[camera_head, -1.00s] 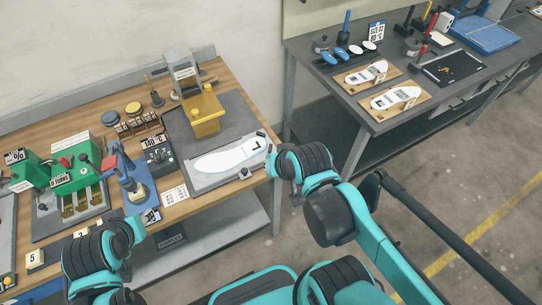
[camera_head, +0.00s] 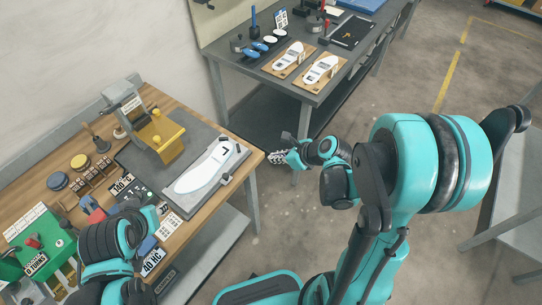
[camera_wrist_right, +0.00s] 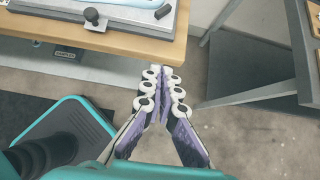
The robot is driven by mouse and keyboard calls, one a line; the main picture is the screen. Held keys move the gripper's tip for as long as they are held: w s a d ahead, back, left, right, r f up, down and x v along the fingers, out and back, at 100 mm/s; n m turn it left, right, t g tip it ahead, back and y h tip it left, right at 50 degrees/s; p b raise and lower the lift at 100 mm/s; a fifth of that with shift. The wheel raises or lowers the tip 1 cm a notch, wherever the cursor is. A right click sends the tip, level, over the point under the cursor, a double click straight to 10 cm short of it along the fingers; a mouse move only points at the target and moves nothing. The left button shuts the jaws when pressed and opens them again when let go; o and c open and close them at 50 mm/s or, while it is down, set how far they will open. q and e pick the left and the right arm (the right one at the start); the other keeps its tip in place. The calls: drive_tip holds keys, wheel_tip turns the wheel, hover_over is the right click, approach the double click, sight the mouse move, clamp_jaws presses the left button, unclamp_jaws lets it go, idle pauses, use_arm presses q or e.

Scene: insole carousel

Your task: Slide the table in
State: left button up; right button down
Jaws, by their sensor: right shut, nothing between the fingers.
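The sliding table is a grey plate (camera_head: 207,197) carrying a white insole shape (camera_head: 205,172) marked L, in front of the yellow press (camera_head: 160,138) on the wooden bench. In the right wrist view the plate's front part (camera_wrist_right: 45,27) shows at upper left, with dark knobs at its edge. My right gripper (camera_head: 276,157) is past the bench's right corner, apart from the plate. In the right wrist view its fingers (camera_wrist_right: 162,82) are together and empty, over the floor beside the bench edge.
A second grey bench (camera_head: 318,88) with white insole forms on boards stands behind. Left of the plate are a control box (camera_head: 122,185), a green machine (camera_head: 35,228) and a white card (camera_head: 170,225). Open floor lies right of the wooden bench.

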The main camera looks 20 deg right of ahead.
drive_tip(key=b+x, duration=0.3)
drive_tip(key=x, duration=0.6)
drive_tip(key=shift+f, duration=0.1)
drive_tip(key=shift+w+a, duration=0.8)
drive_tip(key=shift+w, duration=0.25)
drive_tip(key=shift+w+a+r, duration=0.25)
drive_tip(key=shift+w+a, duration=0.1)
drive_tip(key=shift+w, duration=0.2)
drive_tip(key=w+a, duration=0.3)
drive_tip(key=w, duration=0.1)
drive_tip(key=w+a+b, duration=0.1)
drive_tip(key=w+a, duration=0.2)
drive_tip(key=w, duration=0.2)
drive_tip(key=w+a, duration=0.4)
drive_tip(key=shift+w, duration=0.25)
drive_tip(key=shift+d, duration=0.15)
